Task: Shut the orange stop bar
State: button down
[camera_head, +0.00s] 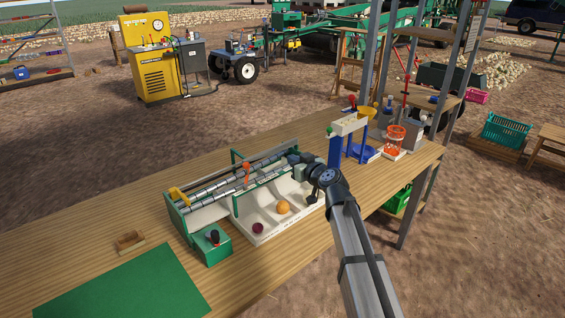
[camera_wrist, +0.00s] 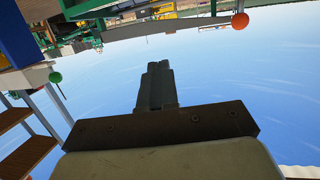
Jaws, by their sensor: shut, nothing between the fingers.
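The orange stop bar (camera_head: 247,170) appears as a small upright orange piece at the middle of the green-framed roller elevator (camera_head: 236,210). Whether it stands open or shut is too small to tell. My gripper (camera_head: 291,157) is shut and empty, above the elevator's right end, to the right of the orange piece and apart from it. In the wrist view, my closed fingers (camera_wrist: 158,84) point at open sky and touch nothing. An orange ball (camera_wrist: 240,20) on a thin stem shows at upper right there; I cannot tell if it belongs to the stop bar.
A white tray (camera_head: 262,233) below the rollers holds a purple onion (camera_head: 257,228) and a yellow onion (camera_head: 284,206). A yellow bar (camera_head: 179,195) spans the elevator's left end. A blue-legged stand (camera_head: 335,150) is close right.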

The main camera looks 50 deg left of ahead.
jog(key=w+d+m, duration=0.1)
jog(key=w+d, duration=0.1)
jog(key=w, duration=1)
jog(key=s+n+g+h, duration=0.3)
jog(key=s+n+g, duration=0.8)
jog(key=g, duration=0.2)
jog(key=x, duration=1.4)
jog(key=shift+f, duration=0.3)
